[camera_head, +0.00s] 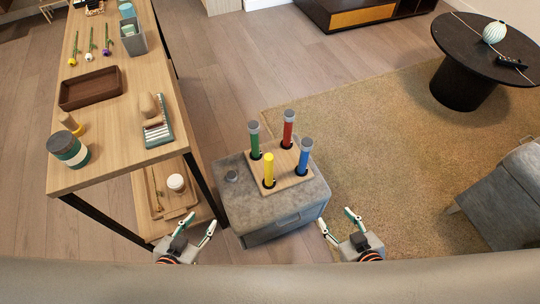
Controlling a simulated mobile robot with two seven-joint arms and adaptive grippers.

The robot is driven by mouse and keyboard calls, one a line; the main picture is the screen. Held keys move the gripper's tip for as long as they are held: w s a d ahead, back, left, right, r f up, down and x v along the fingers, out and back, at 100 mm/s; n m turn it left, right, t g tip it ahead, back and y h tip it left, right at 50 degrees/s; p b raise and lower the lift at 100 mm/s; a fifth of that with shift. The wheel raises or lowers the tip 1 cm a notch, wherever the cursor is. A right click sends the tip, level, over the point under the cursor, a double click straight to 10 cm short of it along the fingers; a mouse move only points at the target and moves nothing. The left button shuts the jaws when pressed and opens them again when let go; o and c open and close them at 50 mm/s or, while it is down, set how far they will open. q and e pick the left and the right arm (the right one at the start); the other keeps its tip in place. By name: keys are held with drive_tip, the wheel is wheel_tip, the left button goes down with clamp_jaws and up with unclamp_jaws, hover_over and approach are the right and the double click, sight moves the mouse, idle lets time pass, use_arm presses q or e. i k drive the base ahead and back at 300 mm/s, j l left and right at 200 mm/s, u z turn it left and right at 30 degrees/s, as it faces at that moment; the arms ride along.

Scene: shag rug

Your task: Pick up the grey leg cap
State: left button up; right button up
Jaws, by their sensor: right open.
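A small grey leg cap (231,176) lies on the left part of the grey cabinet's top (240,205). Beside it, a wooden block (290,185) holds upright green (255,142), red (288,132), blue (305,158) and yellow (269,170) legs. The green, red and blue legs have grey tops; the yellow one has none. My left gripper (203,219) is open and empty in front of the cabinet's left side, nearer me than the cap. My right gripper (335,217) is open and empty by the cabinet's front right corner.
A long wooden table (110,110) at left carries a brown tray (92,88), a striped jar (68,149) and flowers. A tan rug (380,140) lies right of the cabinet. A round dark table (470,45) and grey chair (510,195) stand farther right.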

sight(231, 174)
drive_tip(key=l+u, duration=0.2)
drive_tip(key=l, duration=0.45)
drive_tip(key=l+u, duration=0.25)
drive_tip(key=l, duration=0.45)
drive_tip(key=l+u, duration=0.2)
drive_tip(key=l, duration=0.45)
drive_tip(key=k+l+u, duration=0.1)
drive_tip(key=l+u, duration=0.15)
drive_tip(key=l, duration=0.4)
drive_tip(key=i, duration=0.5)
